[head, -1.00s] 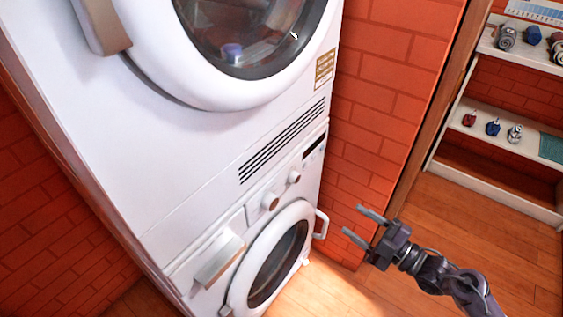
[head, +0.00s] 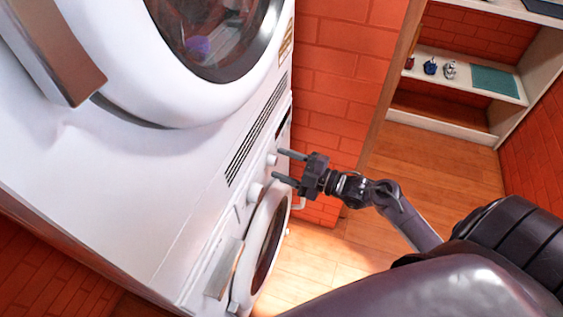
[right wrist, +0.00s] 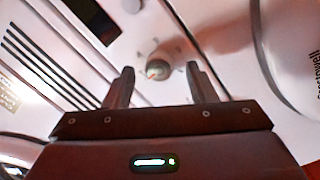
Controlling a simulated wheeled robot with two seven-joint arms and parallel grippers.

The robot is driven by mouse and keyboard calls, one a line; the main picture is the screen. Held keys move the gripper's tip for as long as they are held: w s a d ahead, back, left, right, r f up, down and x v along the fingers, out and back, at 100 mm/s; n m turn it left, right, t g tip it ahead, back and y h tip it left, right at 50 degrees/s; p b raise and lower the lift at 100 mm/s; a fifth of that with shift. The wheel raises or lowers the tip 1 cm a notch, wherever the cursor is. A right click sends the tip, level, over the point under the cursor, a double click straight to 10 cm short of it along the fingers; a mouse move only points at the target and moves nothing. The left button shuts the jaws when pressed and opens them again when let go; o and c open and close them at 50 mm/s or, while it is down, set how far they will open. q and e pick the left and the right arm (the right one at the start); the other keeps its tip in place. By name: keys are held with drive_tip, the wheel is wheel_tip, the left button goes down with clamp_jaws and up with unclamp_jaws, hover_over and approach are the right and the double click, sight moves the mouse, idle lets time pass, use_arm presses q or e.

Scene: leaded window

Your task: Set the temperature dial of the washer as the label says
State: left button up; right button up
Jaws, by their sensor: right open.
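The white washer (head: 215,262) is the lower of two stacked machines. Its panel carries a larger round dial (head: 255,192) and a smaller knob (head: 271,160). In the right wrist view a round dial (right wrist: 158,68) with marks around it and a coloured spot on its face lies ahead, between the fingers in the picture. I cannot read its setting or tell which dial sets temperature. My right gripper (head: 277,164) is open and empty, its fingers pointing at the panel, apparently apart from the dial. A gold label (head: 287,38) is partly visible on the upper machine, unreadable. My left gripper is out of view.
The washer's round door (head: 262,245) and a drawer handle (head: 224,268) are below the dials. The vent slots (head: 255,130) are above. A brick wall (head: 340,80) stands right of the machines, and a shelf (head: 455,70) with small items stands beyond. Wooden floor is clear.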

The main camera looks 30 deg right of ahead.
drive_tip(key=shift+w+a, duration=0.25)
